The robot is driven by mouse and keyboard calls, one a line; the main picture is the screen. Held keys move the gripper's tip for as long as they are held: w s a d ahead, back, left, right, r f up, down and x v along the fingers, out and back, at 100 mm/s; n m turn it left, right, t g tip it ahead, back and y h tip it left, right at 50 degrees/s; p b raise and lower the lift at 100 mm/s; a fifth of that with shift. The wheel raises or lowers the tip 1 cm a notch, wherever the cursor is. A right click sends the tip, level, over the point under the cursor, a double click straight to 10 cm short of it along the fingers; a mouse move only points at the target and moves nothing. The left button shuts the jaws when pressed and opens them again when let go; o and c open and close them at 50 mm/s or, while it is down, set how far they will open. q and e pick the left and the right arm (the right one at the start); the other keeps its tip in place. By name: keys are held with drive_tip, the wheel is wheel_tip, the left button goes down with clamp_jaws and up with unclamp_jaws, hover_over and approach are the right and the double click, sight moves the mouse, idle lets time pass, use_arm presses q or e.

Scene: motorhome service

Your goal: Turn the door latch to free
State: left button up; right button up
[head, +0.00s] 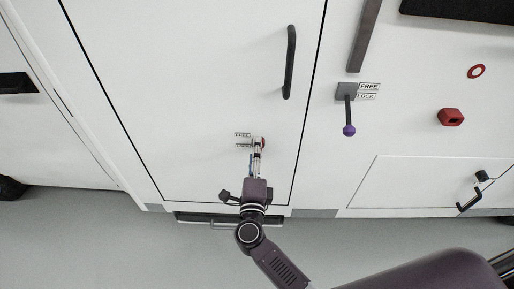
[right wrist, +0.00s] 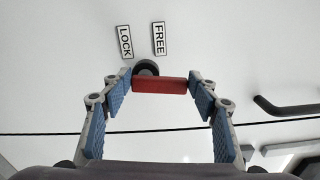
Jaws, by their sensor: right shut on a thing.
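The door latch has a red bar (right wrist: 159,86) on a dark round base (right wrist: 146,68), set on the white door (head: 190,80). In the head view only a bit of its red (head: 263,142) shows beside my fingers. My right gripper (head: 258,147) is shut on the red bar; in the right wrist view its blue-padded fingers (right wrist: 160,88) are at the bar's two ends. A FREE label (right wrist: 160,38) and a LOCK label (right wrist: 125,42) are beside the latch. I cannot tell which one it is set to. My left gripper is not in view.
A black door handle (head: 290,62) is above the latch. Right of the door, a grey lever with a purple knob (head: 348,130) has its own FREE and LOCK labels (head: 368,91). A red block (head: 451,117) and red ring (head: 476,71) are farther right. Grey floor lies below.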

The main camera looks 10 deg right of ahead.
drive_tip(key=shift+a+n+p, duration=0.15)
drive_tip(key=shift+n+p, duration=0.25)
drive_tip(key=shift+n, duration=0.3)
drive_tip(key=shift+c, duration=0.2)
drive_tip(key=shift+f, duration=0.1)
drive_tip(key=o, duration=1.2)
drive_tip(key=shift+c, duration=0.2)
drive_tip(key=v, duration=1.2)
